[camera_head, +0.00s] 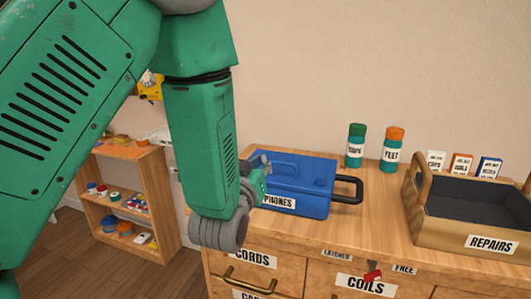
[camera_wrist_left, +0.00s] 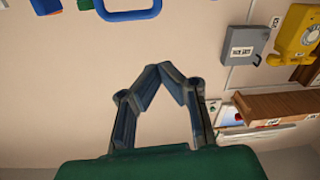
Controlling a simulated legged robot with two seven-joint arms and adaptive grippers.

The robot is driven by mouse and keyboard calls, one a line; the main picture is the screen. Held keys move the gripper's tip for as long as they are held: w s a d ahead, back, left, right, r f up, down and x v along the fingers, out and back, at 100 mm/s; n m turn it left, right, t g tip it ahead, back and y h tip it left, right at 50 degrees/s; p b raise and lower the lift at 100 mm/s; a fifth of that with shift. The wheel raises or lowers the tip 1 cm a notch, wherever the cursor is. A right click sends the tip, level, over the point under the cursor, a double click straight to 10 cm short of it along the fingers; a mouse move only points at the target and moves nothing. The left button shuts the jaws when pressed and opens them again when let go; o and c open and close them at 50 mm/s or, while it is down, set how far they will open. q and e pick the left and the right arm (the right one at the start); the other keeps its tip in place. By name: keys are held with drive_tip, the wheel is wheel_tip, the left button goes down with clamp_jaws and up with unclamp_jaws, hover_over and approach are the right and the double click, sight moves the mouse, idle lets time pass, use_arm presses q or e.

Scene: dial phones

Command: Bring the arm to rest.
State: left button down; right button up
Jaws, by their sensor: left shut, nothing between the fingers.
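My left arm, green, comes in from the left in the head view and hangs bent in front of the counter. My left gripper (camera_head: 262,170) is partly hidden by my forearm and overlaps the left end of the blue PHONES case (camera_head: 315,185) in the picture; I cannot tell if they touch. In the left wrist view the two fingers of the gripper (camera_wrist_left: 161,67) meet at their tips, with nothing between them. My right gripper is in neither view.
A wooden REPAIRS tray (camera_head: 448,235) stands on the counter (camera_head: 372,215) at the right. A green-capped canister (camera_head: 356,148) and an orange-capped canister (camera_head: 392,152) stand behind. A low shelf (camera_head: 172,200) is at left. The left wrist view shows a yellow dial phone (camera_wrist_left: 298,38).

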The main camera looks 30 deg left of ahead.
use_arm(q)
drive_tip(key=s+d+f+m+g+h, duration=0.15)
drive_tip(key=s+f+g, duration=0.3)
drive_tip(key=f, duration=0.65)
drive_tip(key=s+d+f+m+g+h, duration=0.1)
drive_tip(key=s+f+m+g+h, duration=0.3)
drive_tip(key=f, duration=0.7)
drive_tip(key=s+d+f+g, duration=0.1)
drive_tip(key=s+f+g, duration=0.3)
drive_tip(key=s+f, duration=0.4)
drive_tip(key=s+d+f+g, duration=0.1)
drive_tip(key=s+f+g, duration=0.3)
drive_tip(key=s, duration=1.1)
wheel_tip(320, 180, down, 4)
drive_tip(key=shift+s+d+r, duration=0.1)
drive_tip(key=shift+s+d, duration=0.05)
drive_tip(key=shift+s, duration=0.2)
drive_tip(key=shift+w+g, duration=0.1)
drive_tip(key=shift+g, duration=0.15)
